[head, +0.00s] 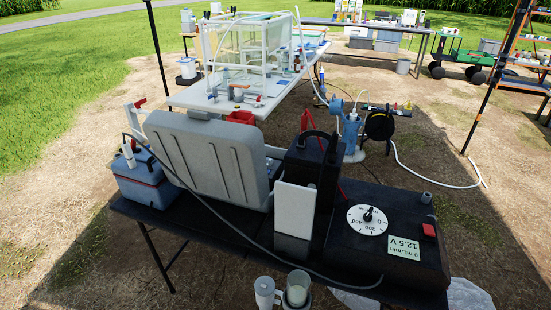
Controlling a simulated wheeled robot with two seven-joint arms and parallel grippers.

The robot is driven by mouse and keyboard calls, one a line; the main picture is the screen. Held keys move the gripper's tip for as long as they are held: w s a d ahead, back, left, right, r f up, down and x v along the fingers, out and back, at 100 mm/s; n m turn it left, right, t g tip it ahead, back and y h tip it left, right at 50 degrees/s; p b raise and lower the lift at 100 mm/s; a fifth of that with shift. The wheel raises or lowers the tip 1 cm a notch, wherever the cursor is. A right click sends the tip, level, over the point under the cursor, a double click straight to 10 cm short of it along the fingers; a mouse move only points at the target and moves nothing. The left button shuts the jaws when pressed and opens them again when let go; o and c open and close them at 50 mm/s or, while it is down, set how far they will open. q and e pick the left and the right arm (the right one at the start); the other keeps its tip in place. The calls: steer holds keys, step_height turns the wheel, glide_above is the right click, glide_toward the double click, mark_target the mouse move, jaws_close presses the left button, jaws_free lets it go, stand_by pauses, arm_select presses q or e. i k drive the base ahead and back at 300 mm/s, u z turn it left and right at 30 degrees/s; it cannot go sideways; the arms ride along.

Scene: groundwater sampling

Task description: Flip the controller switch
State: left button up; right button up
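The controller (352,257) is a low black box on the right end of the dark near table. Its red switch (429,230) is at its right side; the switch position is too small to tell. A white dial (354,222) with a dark knob is on its top. A pale green display (404,248) appears upside down and reads 0 mL/min and 12.5 V. Neither of my grippers is in view.
A grey case (203,160) with its lid up and a black upright box with a handle (308,170) stand left of the controller. A dark cable crosses the front. Two pale cups (265,291) show at the bottom.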

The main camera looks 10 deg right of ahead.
mark_target(429, 230)
steer(key=z, duration=1.55)
